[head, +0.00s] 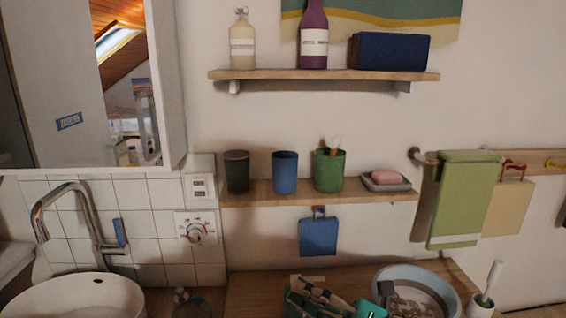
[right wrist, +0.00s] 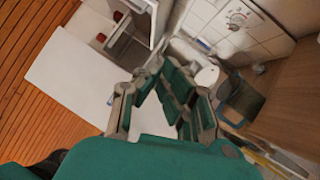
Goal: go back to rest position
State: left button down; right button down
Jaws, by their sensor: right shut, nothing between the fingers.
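My right gripper (head: 300,292) shows at the bottom of the head view, over the wooden counter and left of a grey-blue basin. Its teal and grey fingers are shut with nothing held. The right gripper also shows in the right wrist view (right wrist: 158,70), pointing away from the camera. My left gripper is in neither view.
The wooden counter (head: 250,285) holds the grey-blue basin (head: 452,288), with a white sink (head: 75,298) and tap (head: 95,225) to the left. Two shelves (head: 325,75) (head: 270,192) jut from the wall above. A green towel (head: 462,200) hangs at right.

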jog(key=w+d+f+m+t+h, duration=0.2)
jog(key=d+m+t+h, duration=0.4)
jog(key=m, duration=0.4)
jog(key=w+d+f+m+t+h, duration=0.15)
jog(key=d+m+t+h, duration=0.3)
jog(key=m+h, duration=0.45)
jog(key=s+d+f+m+g+h, duration=0.2)
jog(key=d+f+m, duration=0.1)
jog(key=f+m, duration=0.15)
jog(key=s+d+f+m+g+h, duration=0.2)
jog(key=d+f+m+g, duration=0.15)
jog(key=f, duration=0.25)
jog(key=s+f+m+g, duration=0.2)
jog(key=s+f+g, duration=0.5)
jog(key=s, duration=0.4)
jog(key=s+f+m+g, duration=0.3)
jog(key=s+f+g, duration=0.1)
jog(key=s+f, duration=0.65)
notch_tip(320, 180, down, 26)
jog(key=s+g, duration=0.1)
jog(key=s, duration=0.2)
jog(key=s+d+f+g, duration=0.1)
jog(key=s+d+f, duration=0.2)
jog(key=s+f, duration=1.1)
jog(key=shift+s+f+n, duration=0.3)
jog(key=shift+s, duration=0.45)
